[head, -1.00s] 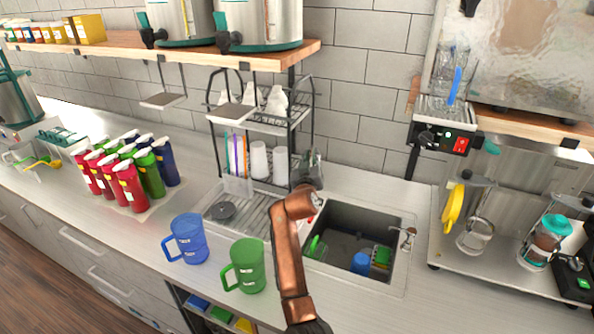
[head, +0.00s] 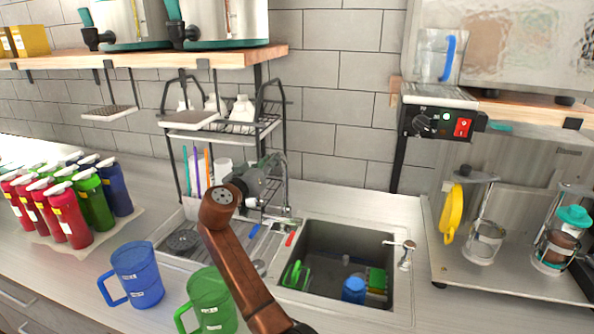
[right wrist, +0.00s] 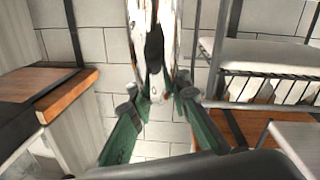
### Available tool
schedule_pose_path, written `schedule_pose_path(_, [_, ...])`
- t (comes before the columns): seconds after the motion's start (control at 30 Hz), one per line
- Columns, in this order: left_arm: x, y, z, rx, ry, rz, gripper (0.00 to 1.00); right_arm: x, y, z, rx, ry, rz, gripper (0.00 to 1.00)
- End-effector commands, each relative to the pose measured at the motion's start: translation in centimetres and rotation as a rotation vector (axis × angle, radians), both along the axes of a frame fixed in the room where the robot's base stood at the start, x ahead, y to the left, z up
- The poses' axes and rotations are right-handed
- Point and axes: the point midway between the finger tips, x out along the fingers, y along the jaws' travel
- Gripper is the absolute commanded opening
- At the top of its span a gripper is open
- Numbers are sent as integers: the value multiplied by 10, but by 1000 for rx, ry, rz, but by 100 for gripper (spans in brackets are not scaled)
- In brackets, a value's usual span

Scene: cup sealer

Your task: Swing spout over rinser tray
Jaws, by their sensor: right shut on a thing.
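The chrome faucet spout (head: 286,178) rises behind the sink's left edge, with its upper end beside my right gripper (head: 270,168). In the right wrist view, the green fingers of the right gripper (right wrist: 158,98) are shut on the shiny spout (right wrist: 152,45). My copper-coloured arm hides part of the counter below it. The rinser tray (head: 168,262) lies left of the sink, with a round dark rinser (head: 183,241) on it. Which way the spout's outlet points is hard to tell. My left gripper is not in view.
The sink (head: 330,240) holds a blue cup (head: 354,290) and a green sponge (head: 376,280). A wire rack (head: 245,125) stands behind the tray. A blue mug (head: 136,275) and a green mug (head: 210,303) stand at the front. Coloured bottles (head: 70,205) stand left.

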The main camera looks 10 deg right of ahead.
Motion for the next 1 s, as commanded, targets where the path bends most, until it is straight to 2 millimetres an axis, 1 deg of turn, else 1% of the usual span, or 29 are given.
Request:
schedule_pose_path(0.03, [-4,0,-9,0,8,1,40,3,11,-4,-10,1,0,0])
schedule_pose_path(0.13, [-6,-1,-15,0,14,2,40,3,18,-4,-11,1,-24,0])
schedule_pose_path(0.23, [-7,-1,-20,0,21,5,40,2,20,-3,-12,0,-49,0])
schedule_pose_path(0.53, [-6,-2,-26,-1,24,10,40,-1,16,-2,-9,-1,-101,0])
schedule_pose_path(1.0, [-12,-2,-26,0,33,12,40,-3,11,-4,-6,2,-118,0])
